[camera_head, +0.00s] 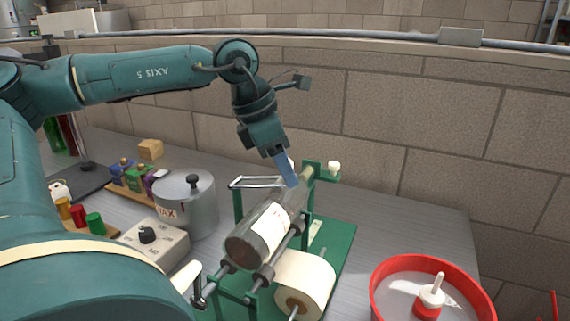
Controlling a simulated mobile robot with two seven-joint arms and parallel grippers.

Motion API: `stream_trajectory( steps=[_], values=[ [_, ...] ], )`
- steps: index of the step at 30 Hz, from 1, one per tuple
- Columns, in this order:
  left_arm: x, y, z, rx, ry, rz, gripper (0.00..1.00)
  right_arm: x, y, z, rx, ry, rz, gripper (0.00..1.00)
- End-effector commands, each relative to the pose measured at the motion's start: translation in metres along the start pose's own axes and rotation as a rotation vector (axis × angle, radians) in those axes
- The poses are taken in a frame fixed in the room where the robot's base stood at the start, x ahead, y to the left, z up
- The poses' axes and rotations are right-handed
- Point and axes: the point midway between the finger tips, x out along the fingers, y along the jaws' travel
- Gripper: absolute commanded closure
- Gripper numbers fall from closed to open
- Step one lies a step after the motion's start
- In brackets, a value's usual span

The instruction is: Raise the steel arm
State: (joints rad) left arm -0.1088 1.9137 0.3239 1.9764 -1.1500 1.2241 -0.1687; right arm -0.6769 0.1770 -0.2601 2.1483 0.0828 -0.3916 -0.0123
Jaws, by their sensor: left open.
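The steel arm (253,181) is a thin silver frame at the upper left of a green bottle-labelling stand (340,238). It lies roughly level beside the bottle, and its right end is close to my gripper fingers. A dark bottle (241,248) with a pale label lies tilted on the stand's rollers. My left gripper (288,172) comes down from above, open, with its blue-grey fingers over the bottle's upper part, near the steel arm's right end. I cannot tell whether it touches either. Part of the bottle is hidden behind the fingers. My right gripper is not in view.
A white label roll (304,283) sits at the stand's front. A red tub (380,291) stands right, a steel pot (185,206) and a knobbed control box (150,242) left. Small coloured jars (79,215) line the left. A block wall (420,120) closes off the back.

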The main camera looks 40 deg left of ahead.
Motion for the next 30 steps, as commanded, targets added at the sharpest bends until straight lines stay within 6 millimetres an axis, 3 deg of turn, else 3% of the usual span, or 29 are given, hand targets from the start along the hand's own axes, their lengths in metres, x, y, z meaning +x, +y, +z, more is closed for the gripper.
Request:
stream_trajectory(
  steps=[10,26,30],
  values=[
    [0.0035,0.0001,0.0,0.0,0.0,0.001,0.56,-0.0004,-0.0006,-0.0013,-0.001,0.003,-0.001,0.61],
    [0.0028,0.001,0.0002,0.0,-0.001,0.004,1.0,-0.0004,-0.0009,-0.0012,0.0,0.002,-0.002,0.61],
    [0.0027,0.0014,0.0003,0.0,-0.001,0.005,1.0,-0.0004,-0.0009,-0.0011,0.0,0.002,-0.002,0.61]
  ],
)
